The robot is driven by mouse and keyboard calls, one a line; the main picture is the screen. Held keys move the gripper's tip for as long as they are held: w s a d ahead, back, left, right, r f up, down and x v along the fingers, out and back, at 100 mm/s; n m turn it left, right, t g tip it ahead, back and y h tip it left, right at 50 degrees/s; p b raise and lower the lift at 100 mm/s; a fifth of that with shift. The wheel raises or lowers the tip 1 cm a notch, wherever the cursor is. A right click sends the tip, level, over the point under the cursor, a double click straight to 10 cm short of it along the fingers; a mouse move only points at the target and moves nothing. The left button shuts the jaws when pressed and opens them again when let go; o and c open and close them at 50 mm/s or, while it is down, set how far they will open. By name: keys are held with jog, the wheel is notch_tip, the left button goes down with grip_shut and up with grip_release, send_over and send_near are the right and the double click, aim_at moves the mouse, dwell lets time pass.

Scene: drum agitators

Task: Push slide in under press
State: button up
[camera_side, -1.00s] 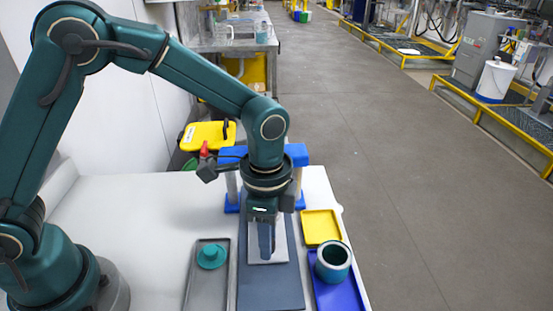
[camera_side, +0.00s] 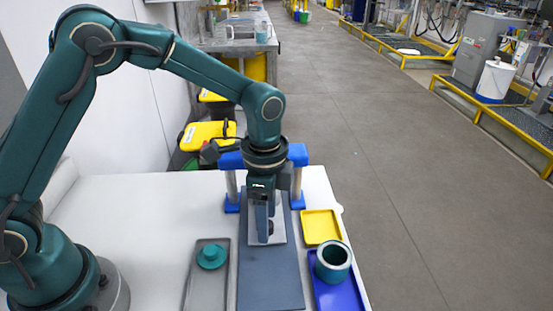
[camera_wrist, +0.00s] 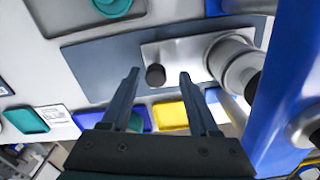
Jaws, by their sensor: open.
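The slide is a light grey plate (camera_side: 280,238) lying on a long dark grey track (camera_side: 271,280). In the wrist view the slide (camera_wrist: 185,50) carries a dark round knob (camera_wrist: 155,75). The press has a blue crossbeam (camera_side: 298,155) on silver posts; in the wrist view its silver ram (camera_wrist: 235,62) is over one end of the slide. My gripper (camera_side: 264,238) points down over the slide. In the wrist view my gripper (camera_wrist: 159,74) is open, with the knob between its fingertips; I cannot tell if they touch it.
A grey tray (camera_side: 193,290) with a teal part (camera_side: 212,256) is left of the track. The table's left part is clear.

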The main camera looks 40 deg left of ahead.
jog(key=shift+r, duration=2.55)
jog(key=shift+w+a+r, duration=0.15)
jog(key=shift+w+r, duration=0.05)
jog(key=shift+r, duration=0.1)
jog(key=s+a+r+n+t, duration=0.3)
jog(key=s+a+r+t, duration=0.15)
jog(key=r, duration=0.55)
jog(key=s+a+f+n+t, duration=0.1)
jog(key=s+a+f+n, duration=0.2)
jog(key=s+n, duration=0.6)
jog(key=shift+s, duration=0.6)
jog(key=shift+f, duration=0.1)
